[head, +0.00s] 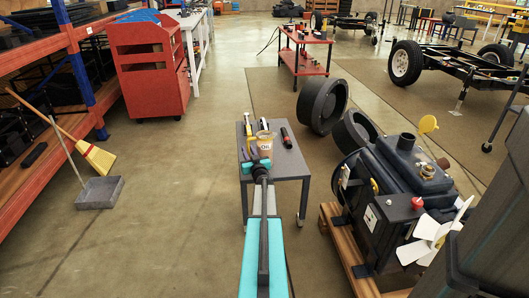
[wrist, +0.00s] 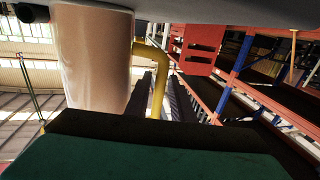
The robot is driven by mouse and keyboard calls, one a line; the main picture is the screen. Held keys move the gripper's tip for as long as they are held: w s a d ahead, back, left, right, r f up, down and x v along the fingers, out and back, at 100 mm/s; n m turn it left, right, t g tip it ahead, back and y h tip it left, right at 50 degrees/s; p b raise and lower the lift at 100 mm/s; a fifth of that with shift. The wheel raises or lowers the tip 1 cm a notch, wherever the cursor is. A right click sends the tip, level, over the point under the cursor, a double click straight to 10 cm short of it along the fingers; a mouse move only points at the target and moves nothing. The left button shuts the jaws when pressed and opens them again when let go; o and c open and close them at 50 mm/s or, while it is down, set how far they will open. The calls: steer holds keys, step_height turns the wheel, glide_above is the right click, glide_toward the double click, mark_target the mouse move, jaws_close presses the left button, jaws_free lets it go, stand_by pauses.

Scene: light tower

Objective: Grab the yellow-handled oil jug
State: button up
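The oil jug (head: 264,141) stands upright on a small grey table (head: 290,165). My gripper (head: 258,163) is at the near side of the jug, low by the table top. In the wrist view the dark fingers of my gripper (wrist: 160,98) lie on either side of the handle. Whether they press on it cannot be told.
An engine (head: 400,185) on a wooden pallet and black tires (head: 322,105) stand to the right. A red cabinet (head: 150,65) stands back left.

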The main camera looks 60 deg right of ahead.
stand_by(0.5)
jaws_close()
stand_by(1.3)
